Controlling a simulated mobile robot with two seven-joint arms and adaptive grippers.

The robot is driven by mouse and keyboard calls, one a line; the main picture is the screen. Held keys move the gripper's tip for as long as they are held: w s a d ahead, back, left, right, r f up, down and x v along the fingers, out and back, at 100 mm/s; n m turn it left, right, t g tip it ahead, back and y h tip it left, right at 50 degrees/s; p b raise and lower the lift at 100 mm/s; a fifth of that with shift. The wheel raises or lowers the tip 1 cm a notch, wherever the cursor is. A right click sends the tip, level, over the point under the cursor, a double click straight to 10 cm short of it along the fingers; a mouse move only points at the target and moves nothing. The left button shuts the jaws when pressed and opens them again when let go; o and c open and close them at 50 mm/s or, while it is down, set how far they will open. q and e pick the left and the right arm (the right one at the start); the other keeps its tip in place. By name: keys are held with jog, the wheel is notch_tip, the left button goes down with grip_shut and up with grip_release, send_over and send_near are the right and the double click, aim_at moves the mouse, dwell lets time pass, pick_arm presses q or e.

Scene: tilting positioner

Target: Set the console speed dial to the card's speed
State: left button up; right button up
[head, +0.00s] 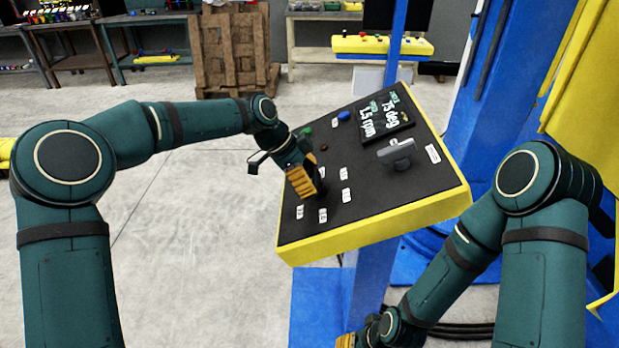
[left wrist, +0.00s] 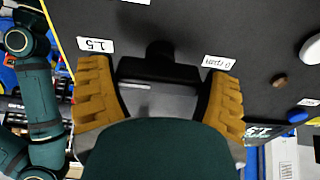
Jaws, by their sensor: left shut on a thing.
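The console (head: 300,250) has a black sloping panel with a yellow edge. On it the card (head: 387,117) reads 75 deg and 1.5 rpm. My left gripper (head: 308,185) is over the ring of white number labels and hides most of the speed dial. In the left wrist view the black dial (left wrist: 160,70) sits between the two yellow fingers, which are shut on it. A pale line shows on the left part of its bar. My right gripper (head: 346,340) is barely in view at the bottom edge.
A grey handle (head: 398,152) stands up from the panel right of the dial. A blue button (head: 343,115) and a brown knob (head: 323,147) are farther up. A blue post (head: 392,60) rises behind the console. Open floor lies to the left.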

pick_arm(q)
jog(key=shift+f, duration=0.1)
jog(key=o, duration=1)
jog(key=v, duration=1.2)
